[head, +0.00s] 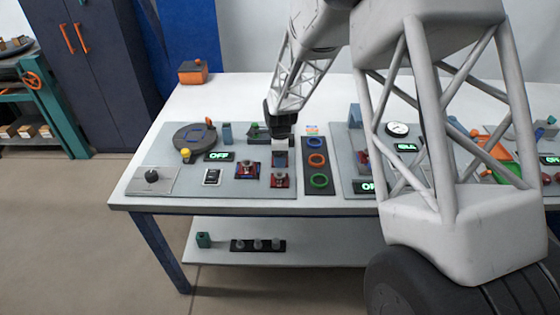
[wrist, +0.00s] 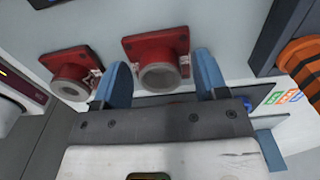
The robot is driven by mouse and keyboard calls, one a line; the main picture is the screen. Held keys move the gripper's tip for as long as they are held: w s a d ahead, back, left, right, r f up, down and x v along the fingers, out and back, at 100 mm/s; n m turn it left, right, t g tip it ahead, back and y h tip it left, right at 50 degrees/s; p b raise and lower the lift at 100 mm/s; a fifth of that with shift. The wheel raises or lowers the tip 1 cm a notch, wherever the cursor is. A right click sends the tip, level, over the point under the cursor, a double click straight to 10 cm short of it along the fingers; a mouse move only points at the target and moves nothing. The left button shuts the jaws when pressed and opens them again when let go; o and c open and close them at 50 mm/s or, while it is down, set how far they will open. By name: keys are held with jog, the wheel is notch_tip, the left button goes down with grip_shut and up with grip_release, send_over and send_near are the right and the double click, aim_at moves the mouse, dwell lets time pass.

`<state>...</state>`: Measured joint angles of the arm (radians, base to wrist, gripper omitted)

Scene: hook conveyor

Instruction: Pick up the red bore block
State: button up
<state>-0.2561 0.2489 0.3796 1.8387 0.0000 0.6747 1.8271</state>
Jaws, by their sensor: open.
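Two red bore blocks show in both views. In the head view one red block (head: 280,180) is at the panel's front and another (head: 247,169) is to its left. In the wrist view one red block (wrist: 158,47) with a round grey bore shows between my blue fingertips, and the other (wrist: 72,75) lies left of the left finger. My gripper (head: 280,160) points down over the panel, close behind the front block in the head view. The fingers (wrist: 162,60) are open and spread wider than the bore. Whether they touch the block I cannot tell.
A dark strip with blue, orange and green rings (head: 317,159) is just right of my gripper.

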jog(key=c, duration=1.2)
jog(key=shift+r, duration=0.1)
jog(key=shift+r, duration=0.65)
notch_tip(320, 180, up, 2)
jog(key=shift+r, duration=0.1)
jog(key=s+d, duration=0.1)
jog(key=s, duration=0.4)
jog(key=s+d+r, duration=0.1)
jog(key=s, duration=0.4)
jog(key=s+d, duration=0.2)
jog(key=s, duration=0.3)
jog(key=shift+s+r, duration=0.15)
jog(key=shift+s, duration=0.1)
jog(key=shift+w+a, duration=0.1)
